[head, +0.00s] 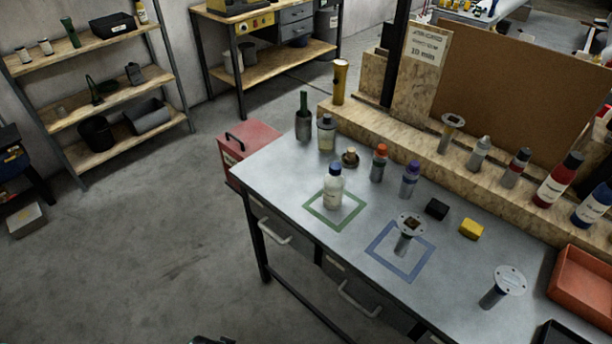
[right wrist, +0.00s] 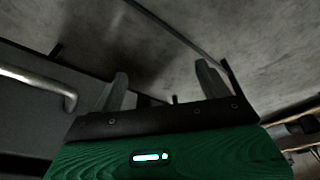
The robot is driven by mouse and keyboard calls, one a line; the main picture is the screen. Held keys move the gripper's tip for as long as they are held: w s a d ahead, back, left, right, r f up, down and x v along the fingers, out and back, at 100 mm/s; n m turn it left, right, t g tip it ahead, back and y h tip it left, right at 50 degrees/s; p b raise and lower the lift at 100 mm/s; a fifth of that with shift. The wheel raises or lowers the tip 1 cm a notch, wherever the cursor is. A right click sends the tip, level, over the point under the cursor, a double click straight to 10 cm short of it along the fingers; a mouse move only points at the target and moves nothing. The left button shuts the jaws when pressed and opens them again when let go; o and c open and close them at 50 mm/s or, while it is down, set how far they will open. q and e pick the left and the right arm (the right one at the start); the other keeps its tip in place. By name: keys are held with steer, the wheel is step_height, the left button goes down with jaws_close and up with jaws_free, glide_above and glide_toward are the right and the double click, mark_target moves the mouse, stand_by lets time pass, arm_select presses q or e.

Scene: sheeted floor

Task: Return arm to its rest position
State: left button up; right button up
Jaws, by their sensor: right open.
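My right gripper (right wrist: 163,85) shows in the right wrist view, with its two dark fingers spread apart and nothing between them. It points over bare floor, beside the workbench's drawer front, and a pale drawer handle (right wrist: 45,88) lies left of the fingers. In the head view neither gripper can be made out; only a small dark piece shows at the bottom edge, and I cannot tell which part it is. My left gripper is not seen. The workbench (head: 285,180) bears a white bottle (head: 334,188) inside a green square and a grey flanged part (head: 405,238) inside a blue square.
Several bottles, a black block (head: 437,209), a yellow block (head: 471,229) and another flanged part (head: 503,286) stand on the bench. A red bin (head: 585,285) is at its right. A red toolbox (head: 250,148) sits behind its left end.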

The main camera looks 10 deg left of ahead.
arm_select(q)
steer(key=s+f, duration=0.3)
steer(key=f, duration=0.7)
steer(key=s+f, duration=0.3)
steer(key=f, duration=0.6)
arm_select(e)
steer(key=s+f, duration=0.3)
steer(key=f, duration=0.7)
steer(key=s+f, duration=0.3)
steer(key=f, duration=0.6)
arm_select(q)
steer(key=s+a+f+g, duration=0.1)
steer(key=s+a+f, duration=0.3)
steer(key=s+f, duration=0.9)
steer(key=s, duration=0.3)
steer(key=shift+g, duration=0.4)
arm_select(e)
steer(key=s+d+f+g, duration=0.1)
steer(key=s+d+f, duration=0.3)
steer(key=s+f, duration=0.9)
steer(key=s, duration=0.3)
steer(key=shift+g, duration=0.4)
